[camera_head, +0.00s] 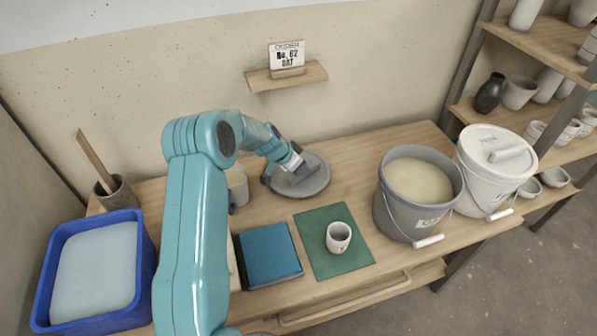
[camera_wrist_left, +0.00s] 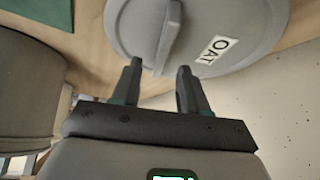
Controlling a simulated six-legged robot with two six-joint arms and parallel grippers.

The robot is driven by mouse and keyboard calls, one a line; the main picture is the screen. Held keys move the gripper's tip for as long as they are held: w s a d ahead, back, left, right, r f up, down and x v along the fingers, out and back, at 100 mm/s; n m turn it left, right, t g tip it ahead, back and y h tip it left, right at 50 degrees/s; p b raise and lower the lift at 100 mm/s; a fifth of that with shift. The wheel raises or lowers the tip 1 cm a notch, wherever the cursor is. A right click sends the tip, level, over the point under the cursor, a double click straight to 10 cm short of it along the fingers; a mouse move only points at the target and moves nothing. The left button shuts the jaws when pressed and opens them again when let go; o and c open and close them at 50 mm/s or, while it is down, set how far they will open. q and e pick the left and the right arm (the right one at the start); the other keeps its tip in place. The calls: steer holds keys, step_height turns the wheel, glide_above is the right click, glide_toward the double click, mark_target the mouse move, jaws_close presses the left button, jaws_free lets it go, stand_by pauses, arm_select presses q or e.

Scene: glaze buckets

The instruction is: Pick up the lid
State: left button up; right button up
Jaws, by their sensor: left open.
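The grey round lid (camera_head: 313,186) lies flat on the wooden table near the wall. In the left wrist view the lid (camera_wrist_left: 240,22) shows its raised bar handle (camera_wrist_left: 169,40) and a white label reading OAT. My left gripper (camera_head: 287,172) is over the lid, reaching in from the left. In the left wrist view its two fingers (camera_wrist_left: 160,70) are spread apart with nothing between them; the handle lies just ahead, roughly in line with the gap. An open grey bucket (camera_head: 392,210) with pale contents stands to the right of the lid. My right gripper does not show.
A white lidded bucket (camera_head: 485,175) stands beside the grey one. A small cup (camera_head: 339,237) sits on a green mat (camera_head: 315,262). A mug (camera_head: 238,188) stands left of the lid. A blue book (camera_head: 268,255) and blue tub (camera_head: 143,255) are nearer. A small wall shelf (camera_head: 310,76) holds a card.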

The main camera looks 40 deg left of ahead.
arm_select(q)
steer(key=x, duration=0.3)
steer(key=shift+w+a+f, duration=0.1)
steer(key=shift+f, duration=0.15)
steer(key=shift+r, duration=0.1)
steer(key=shift+c, duration=1.2)
jaws_close()
